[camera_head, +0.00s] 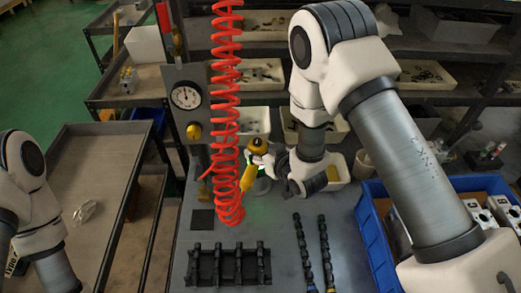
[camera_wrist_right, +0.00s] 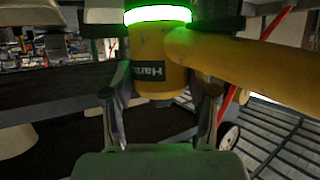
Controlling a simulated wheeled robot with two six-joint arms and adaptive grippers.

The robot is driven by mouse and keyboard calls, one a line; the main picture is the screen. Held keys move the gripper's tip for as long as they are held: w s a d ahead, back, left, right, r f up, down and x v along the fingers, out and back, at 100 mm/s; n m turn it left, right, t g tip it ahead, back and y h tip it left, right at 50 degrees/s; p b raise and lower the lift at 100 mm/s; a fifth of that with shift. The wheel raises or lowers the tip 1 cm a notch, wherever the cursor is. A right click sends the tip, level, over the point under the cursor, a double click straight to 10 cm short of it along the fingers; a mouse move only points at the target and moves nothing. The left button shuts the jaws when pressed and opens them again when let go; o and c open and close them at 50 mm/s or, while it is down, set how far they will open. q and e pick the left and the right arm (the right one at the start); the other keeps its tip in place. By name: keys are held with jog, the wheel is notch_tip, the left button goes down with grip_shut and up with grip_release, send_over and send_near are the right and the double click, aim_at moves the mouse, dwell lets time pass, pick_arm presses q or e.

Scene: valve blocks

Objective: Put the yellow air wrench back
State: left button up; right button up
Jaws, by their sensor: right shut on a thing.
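The yellow air wrench (camera_head: 247,178) is above the grey worktable, left of my right gripper (camera_head: 262,160) and beside the red coiled hose (camera_head: 226,90). My right gripper is shut on it. In the right wrist view the yellow wrench body (camera_wrist_right: 150,55) lies between the two fingers of the gripper (camera_wrist_right: 163,100), with a dark label and a glowing green ring near the top. Its other end is partly hidden behind the coils in the head view. My left arm shows at the left edge, but its gripper is out of the picture.
A pressure gauge (camera_head: 186,96) on a grey panel stands behind the hose. A dark rack (camera_head: 228,266) and two dark shafts (camera_head: 303,250) lie on the front of the worktable (camera_head: 285,217). A blue crate (camera_head: 375,238) is at right. Shelves with trays stand behind.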

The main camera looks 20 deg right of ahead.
jog(key=shift+w+f+b, duration=0.1)
jog(key=shift+f+b, duration=0.2)
jog(key=shift+f, duration=0.05)
dwell(0.3)
jog(key=o, duration=1.4)
jog(key=shift+o, duration=1.2)
jog(key=shift+s+f, duration=0.1)
jog(key=shift+s, duration=0.1)
jog(key=v, duration=0.7)
jog(key=shift+s, duration=0.15)
jog(key=shift+r, duration=0.25)
